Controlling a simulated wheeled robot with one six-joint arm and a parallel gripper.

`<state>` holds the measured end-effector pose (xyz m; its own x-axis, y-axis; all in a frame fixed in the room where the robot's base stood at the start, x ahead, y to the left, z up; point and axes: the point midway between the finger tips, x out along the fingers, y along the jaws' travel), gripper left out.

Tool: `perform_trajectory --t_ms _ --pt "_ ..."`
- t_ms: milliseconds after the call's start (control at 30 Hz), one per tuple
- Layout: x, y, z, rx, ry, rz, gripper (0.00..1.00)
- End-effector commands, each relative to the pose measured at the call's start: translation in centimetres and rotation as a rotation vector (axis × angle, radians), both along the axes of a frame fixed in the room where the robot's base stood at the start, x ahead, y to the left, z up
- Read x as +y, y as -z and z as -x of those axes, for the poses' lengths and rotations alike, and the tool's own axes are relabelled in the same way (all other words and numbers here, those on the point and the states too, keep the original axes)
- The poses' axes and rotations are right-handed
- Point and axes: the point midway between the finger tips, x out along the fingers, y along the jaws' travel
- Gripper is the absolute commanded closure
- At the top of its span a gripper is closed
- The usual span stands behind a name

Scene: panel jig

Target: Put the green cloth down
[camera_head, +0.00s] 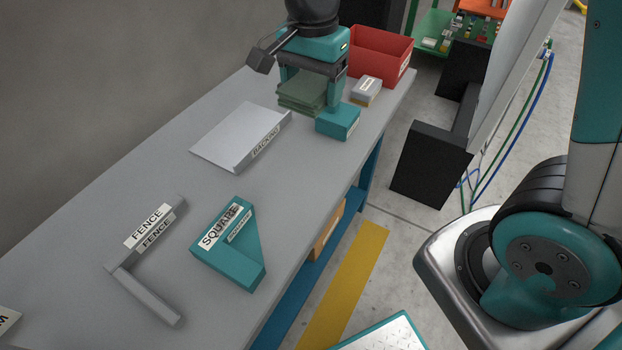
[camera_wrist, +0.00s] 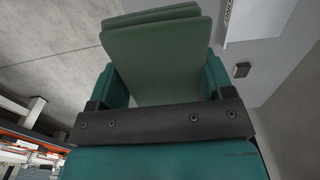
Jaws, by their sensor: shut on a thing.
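The green cloth (camera_head: 299,95) is a folded stack of several layers near the far end of the grey workbench (camera_head: 150,235). My gripper (camera_head: 310,88) is shut on it, with teal fingers on either side. In the wrist view the cloth (camera_wrist: 160,60) fills the space between the fingers, its layers fanned a little at the free edge. I cannot tell whether the cloth touches the bench or hangs just above it.
A white panel labelled BACKING (camera_head: 240,138) lies nearer than the cloth. A teal block (camera_head: 338,122), a small grey box (camera_head: 366,91) and a red bin (camera_head: 380,55) are to the right. A SQUARE (camera_head: 230,245) and a FENCE (camera_head: 150,285) lie nearer, with bare bench around them.

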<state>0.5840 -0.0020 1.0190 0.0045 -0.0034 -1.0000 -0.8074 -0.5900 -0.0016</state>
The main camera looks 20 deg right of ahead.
Motion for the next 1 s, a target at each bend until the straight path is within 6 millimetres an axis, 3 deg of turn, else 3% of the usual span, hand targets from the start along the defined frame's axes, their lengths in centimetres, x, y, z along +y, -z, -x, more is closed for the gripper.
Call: perform_trajectory --t_ms 500,1000 --pt "0.1 13.2 0.2 0.007 0.003 0.002 0.52" --pt "0.2 19.2 0.1 0.004 0.002 0.001 0.52"
